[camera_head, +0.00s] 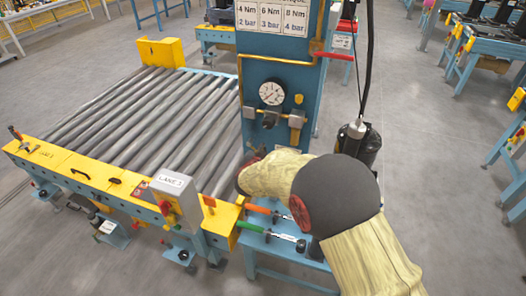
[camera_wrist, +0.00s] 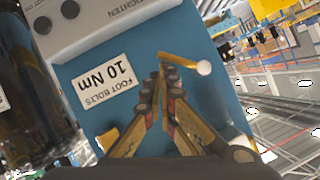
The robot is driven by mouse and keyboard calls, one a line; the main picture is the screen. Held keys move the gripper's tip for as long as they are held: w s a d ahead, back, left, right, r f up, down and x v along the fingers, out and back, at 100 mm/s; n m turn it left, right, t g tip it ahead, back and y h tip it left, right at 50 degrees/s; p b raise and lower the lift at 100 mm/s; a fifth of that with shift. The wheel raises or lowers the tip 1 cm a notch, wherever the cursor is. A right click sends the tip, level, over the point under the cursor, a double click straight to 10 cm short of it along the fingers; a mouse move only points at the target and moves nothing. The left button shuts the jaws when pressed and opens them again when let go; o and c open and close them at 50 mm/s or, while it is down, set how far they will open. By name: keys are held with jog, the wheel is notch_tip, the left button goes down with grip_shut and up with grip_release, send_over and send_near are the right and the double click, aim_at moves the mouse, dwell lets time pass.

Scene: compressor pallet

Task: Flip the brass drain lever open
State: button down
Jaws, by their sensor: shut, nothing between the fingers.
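The brass lever (camera_wrist: 178,60) shows in the wrist view as a short brass bar with a pale round knob (camera_wrist: 204,68) at its right end, on the blue panel (camera_wrist: 110,55). My gripper (camera_wrist: 161,74) is shut and empty. Its fingertips come together beside the bar's left end; I cannot tell whether they touch it. In the head view my arm covers the lower part of the blue column (camera_head: 262,70), and I cannot make out the lever there.
A pressure gauge (camera_head: 272,92) and brass fittings (camera_head: 297,118) sit on the column above my arm. A roller conveyor (camera_head: 140,110) is on the left. A dark cylinder (camera_head: 358,143) stands right of the column. The wrist view shows a "FOOT BOLTS 10 Nm" label (camera_wrist: 105,87).

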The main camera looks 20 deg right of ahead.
jog(key=shift+w+a+f+p, duration=0.15)
jog(key=shift+a+f+p, duration=0.15)
jog(key=shift+f, duration=0.3)
jog(key=shift+w+a+f+p, duration=0.15)
jog(key=shift+f+p, duration=0.2)
jog(key=shift+f, duration=0.3)
jog(key=shift+w+a+f+p, duration=0.15)
jog(key=shift+a+f+p, duration=0.15)
jog(key=shift+f, duration=0.4)
jog(key=shift+d, duration=0.15)
dwell(0.5)
